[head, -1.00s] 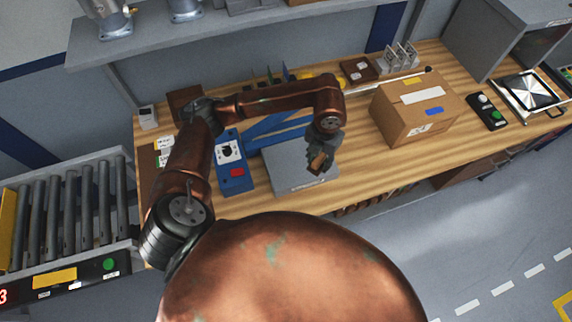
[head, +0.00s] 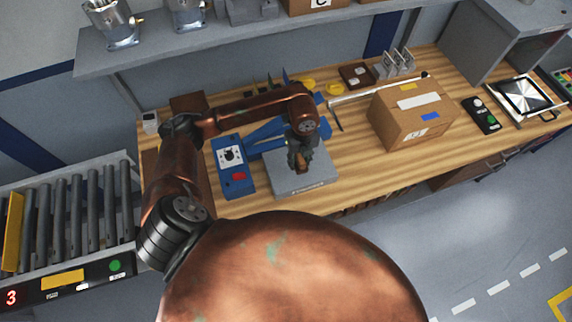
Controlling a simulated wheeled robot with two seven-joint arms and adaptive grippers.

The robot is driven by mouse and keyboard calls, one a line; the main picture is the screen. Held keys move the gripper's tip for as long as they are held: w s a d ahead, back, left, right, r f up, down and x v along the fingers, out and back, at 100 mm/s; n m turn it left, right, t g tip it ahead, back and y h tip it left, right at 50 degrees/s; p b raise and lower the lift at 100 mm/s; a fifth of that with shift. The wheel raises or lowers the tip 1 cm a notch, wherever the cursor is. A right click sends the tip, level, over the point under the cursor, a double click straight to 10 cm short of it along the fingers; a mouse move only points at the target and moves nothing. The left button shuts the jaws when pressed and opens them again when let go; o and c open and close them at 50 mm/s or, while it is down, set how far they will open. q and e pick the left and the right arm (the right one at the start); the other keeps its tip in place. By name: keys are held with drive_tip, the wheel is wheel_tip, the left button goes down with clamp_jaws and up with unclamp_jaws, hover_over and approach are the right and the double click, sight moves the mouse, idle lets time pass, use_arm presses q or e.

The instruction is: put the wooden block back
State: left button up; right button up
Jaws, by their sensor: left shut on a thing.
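The wooden block (head: 303,165) is a small brown piece at the tip of my left gripper (head: 298,158). My left gripper is shut on it, pointing down over a grey plate (head: 318,184) at the front of the wooden bench. I cannot tell whether the block touches the plate. My left arm hides part of a blue device beside and behind the plate. My right gripper is not in view.
A blue control box (head: 233,168) with a red button stands left of the plate. A cardboard box (head: 410,112) and a black button box (head: 481,115) stand to the right. A roller conveyor (head: 70,218) is at the left. The bench front right of the plate is clear.

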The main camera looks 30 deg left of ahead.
use_arm(q)
drive_tip(key=p, duration=0.1)
hover_over(286, 170)
drive_tip(key=f, duration=0.5)
drive_tip(key=shift+d+f, duration=0.3)
drive_tip(key=f+p, duration=0.1)
drive_tip(key=f, duration=0.2)
drive_tip(key=shift+a, duration=0.2)
drive_tip(key=shift+f+p, duration=0.25)
drive_tip(key=shift+p, duration=0.05)
drive_tip(key=shift+f, duration=0.1)
drive_tip(key=shift+f, duration=0.15)
drive_tip(key=o, duration=1.2)
